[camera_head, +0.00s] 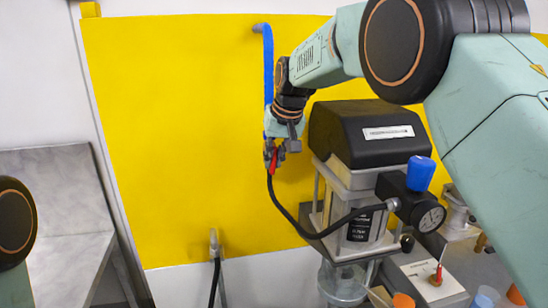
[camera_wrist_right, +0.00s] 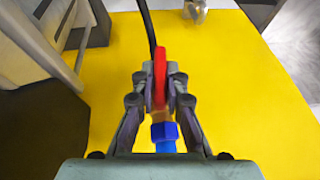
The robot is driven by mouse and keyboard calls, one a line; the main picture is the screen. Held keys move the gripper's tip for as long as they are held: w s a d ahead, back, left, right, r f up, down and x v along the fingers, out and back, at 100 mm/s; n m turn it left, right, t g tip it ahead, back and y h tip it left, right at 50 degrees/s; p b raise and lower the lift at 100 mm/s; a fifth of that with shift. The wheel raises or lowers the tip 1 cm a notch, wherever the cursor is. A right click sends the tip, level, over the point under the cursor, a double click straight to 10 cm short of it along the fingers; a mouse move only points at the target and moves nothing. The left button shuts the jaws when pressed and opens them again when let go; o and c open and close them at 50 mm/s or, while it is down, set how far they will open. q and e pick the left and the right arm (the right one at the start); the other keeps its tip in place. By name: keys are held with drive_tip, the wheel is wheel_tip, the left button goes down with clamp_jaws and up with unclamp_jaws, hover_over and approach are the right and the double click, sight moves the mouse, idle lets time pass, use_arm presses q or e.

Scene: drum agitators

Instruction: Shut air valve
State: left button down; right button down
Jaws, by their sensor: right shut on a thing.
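The air valve has a red handle (camera_head: 273,160), which hangs at the lower end of a blue air pipe (camera_head: 268,60) in front of the yellow wall panel. In the right wrist view the red handle (camera_wrist_right: 159,80) stands between the fingers, in line with the black hose and above a blue fitting (camera_wrist_right: 164,132). My right gripper (camera_head: 277,152) is at the valve, its fingers closed around the handle; it also shows in the right wrist view (camera_wrist_right: 160,88). The valve body is partly hidden by the fingers. My left gripper is out of view.
A black hose (camera_head: 285,211) runs from the valve to the agitator motor (camera_head: 360,132) with its blue knob (camera_head: 420,173) and gauge (camera_head: 431,217), close to the right of my gripper. A wall fitting (camera_head: 214,242) sits lower left. The yellow panel (camera_head: 170,130) is clear on the left.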

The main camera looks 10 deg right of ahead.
drive_tip(key=shift+d+y, duration=0.1)
drive_tip(key=shift+y, duration=0.6)
drive_tip(key=shift+d+m+y, duration=0.15)
drive_tip(key=shift+m+y, duration=0.25)
drive_tip(key=shift+y, duration=0.3)
drive_tip(key=shift+f+y+b, duration=0.1)
drive_tip(key=shift+y+b, duration=1)
drive_tip(key=shift+y, duration=0.1)
drive_tip(key=shift+m, duration=0.3)
drive_tip(key=c, duration=1.4)
unclamp_jaws()
drive_tip(key=shift+w, duration=0.1)
